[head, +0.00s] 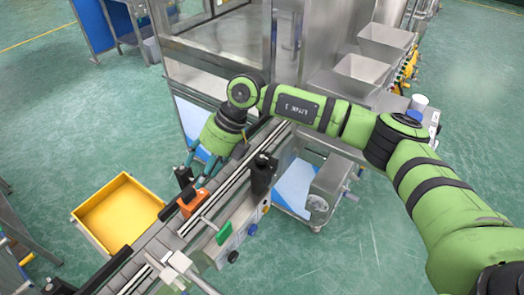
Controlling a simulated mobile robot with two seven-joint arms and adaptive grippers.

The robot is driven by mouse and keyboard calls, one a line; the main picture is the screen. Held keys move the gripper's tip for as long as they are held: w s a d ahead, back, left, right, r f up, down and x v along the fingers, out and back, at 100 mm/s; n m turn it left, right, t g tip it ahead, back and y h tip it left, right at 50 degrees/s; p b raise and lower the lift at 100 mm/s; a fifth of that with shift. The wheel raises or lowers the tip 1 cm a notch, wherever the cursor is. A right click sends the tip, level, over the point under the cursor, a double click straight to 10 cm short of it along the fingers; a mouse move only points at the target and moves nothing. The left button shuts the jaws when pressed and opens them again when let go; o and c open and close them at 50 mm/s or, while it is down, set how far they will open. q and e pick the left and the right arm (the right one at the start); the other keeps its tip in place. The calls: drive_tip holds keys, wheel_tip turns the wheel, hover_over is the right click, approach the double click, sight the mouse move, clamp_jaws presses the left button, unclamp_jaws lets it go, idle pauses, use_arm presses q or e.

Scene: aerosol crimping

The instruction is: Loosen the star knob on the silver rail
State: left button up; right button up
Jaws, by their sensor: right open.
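The silver rail (232,183) runs diagonally along the conveyor, from the lower left up toward the steel cabinet. My right gripper (193,180) is open, fingers pointing down over the conveyor's left side, just above an orange block (192,204). Nothing shows between its fingers. A black upright part (262,174) stands on the conveyor's right side, apart from the gripper. I cannot pick out the star knob for certain; dark fittings near the fingertips and along the rail are too small to tell. My left gripper is not in view.
A green handle (219,232) and a box with buttons (243,236) sit on the conveyor's near right side. An empty yellow tray (118,214) lies at left. The steel cabinet (215,55) stands behind. Steel hoppers (362,69) are at upper right.

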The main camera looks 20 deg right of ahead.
sight(262, 156)
drive_tip(key=w+d+r+h, duration=0.1)
drive_tip(key=d+h, duration=0.1)
drive_tip(key=d, duration=0.3)
drive_tip(key=w+d+r+m+h, duration=0.1)
drive_tip(key=w+d+h, duration=0.1)
drive_tip(key=d, duration=0.3)
drive_tip(key=w+d+r+m+h, duration=0.1)
drive_tip(key=d+h, duration=0.1)
drive_tip(key=d, duration=0.3)
drive_tip(key=shift+w+d+t+h, duration=0.2)
drive_tip(key=shift+d+t+h, duration=0.1)
drive_tip(key=shift+d+f+p, duration=0.15)
drive_tip(key=shift+f+p, duration=0.05)
drive_tip(key=shift+p, duration=0.2)
wheel_tip(262, 156, down, 6)
drive_tip(key=p, duration=0.3)
drive_tip(key=shift+r, duration=0.15)
drive_tip(key=shift+f, duration=0.45)
drive_tip(key=c, duration=1.1)
